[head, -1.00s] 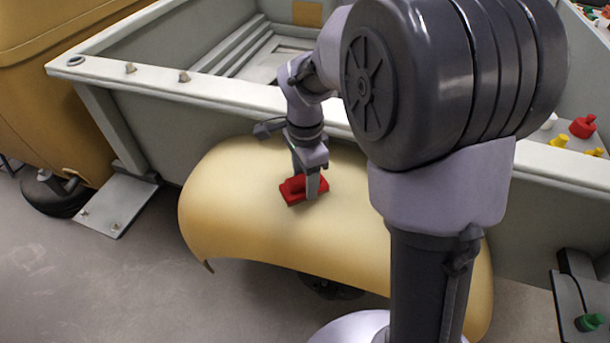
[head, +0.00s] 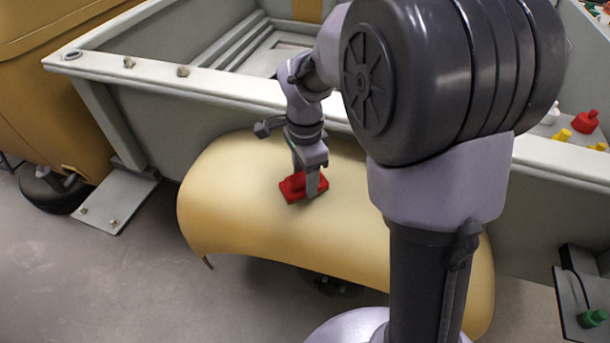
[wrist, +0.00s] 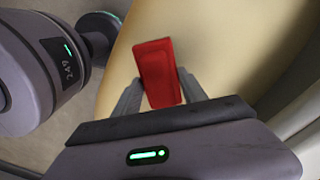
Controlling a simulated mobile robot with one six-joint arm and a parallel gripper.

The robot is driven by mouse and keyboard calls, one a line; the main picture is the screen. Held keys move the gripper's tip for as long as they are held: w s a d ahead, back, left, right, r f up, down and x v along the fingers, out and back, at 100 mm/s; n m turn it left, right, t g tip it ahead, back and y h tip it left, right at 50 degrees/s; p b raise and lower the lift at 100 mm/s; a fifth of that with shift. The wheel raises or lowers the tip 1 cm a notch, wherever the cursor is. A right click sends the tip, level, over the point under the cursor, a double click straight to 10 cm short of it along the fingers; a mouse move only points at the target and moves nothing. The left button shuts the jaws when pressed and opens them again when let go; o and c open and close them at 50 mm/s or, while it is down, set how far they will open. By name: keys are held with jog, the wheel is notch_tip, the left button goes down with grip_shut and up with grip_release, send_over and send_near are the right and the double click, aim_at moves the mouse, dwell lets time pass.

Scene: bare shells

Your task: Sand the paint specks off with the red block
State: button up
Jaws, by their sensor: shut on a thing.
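The red block (head: 298,187) is on or just above the curved cream-yellow panel (head: 235,190), near its middle. My gripper (head: 308,180) is shut on the block from above. In the wrist view the red block (wrist: 158,72) sits between the two grey fingers of my gripper (wrist: 160,92), with the cream panel (wrist: 118,50) behind it. I cannot tell whether the block's underside touches the panel. No paint specks can be made out on the visible panel; my arm hides part of its right side.
A grey-green trailer-like body with a pale rim (head: 205,88) stands right behind the panel. Red and yellow items (head: 585,121) sit on the rim at right. A dark plate with a green item (head: 592,318) is at lower right. Floor at left front is clear.

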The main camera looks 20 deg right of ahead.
jog(key=shift+f+b, duration=0.65)
jog(key=shift+f, duration=0.15)
